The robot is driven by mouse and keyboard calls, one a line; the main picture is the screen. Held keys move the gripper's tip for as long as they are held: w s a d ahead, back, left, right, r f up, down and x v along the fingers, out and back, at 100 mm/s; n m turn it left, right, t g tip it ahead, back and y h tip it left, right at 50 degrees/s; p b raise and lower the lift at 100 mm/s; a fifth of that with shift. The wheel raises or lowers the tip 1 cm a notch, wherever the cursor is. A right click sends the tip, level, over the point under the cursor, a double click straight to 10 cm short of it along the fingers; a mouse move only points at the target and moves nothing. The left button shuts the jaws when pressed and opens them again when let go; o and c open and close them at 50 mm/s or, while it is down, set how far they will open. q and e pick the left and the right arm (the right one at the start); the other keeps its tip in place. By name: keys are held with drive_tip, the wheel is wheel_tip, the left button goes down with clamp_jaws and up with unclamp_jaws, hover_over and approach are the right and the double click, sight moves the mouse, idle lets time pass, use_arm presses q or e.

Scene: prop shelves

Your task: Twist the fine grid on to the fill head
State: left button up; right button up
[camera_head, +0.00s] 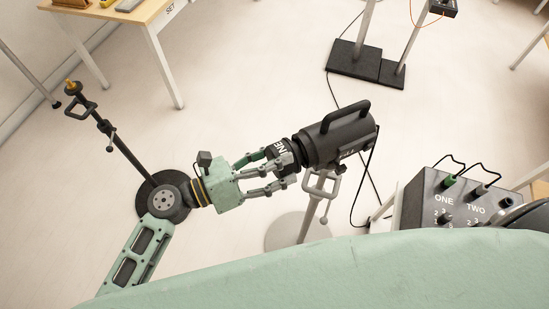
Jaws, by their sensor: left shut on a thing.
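The fill head (338,135) is a black cylindrical lamp with a top handle, on a grey stand near the centre. The fine grid (278,148) is a short black ring with white lettering, partly hidden by my fingers. My left gripper (282,166) is green and shut around the grid. The grid is at the left, front end of the lamp and lined up with it. It looks to be touching the lamp; I cannot tell whether it is seated. My right gripper is not in view.
A dark stand (120,143) with a round base is behind my left wrist. A control box (455,200) marked ONE and TWO is at right. A wooden table (135,12) is at upper left; black stand bases (365,66) are at the top. Cables hang beside the lamp.

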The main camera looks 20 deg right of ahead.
use_arm(q)
drive_tip(key=shift+w+d+r, duration=0.1)
drive_tip(key=shift+d, duration=0.3)
idle(0.4)
idle(0.5)
drive_tip(key=shift+w+d+p, duration=0.1)
drive_tip(key=shift+d+p, duration=0.5)
drive_tip(key=shift+p, duration=0.05)
idle(1.7)
drive_tip(key=shift+m+b, duration=0.75)
drive_tip(key=shift+m, duration=0.75)
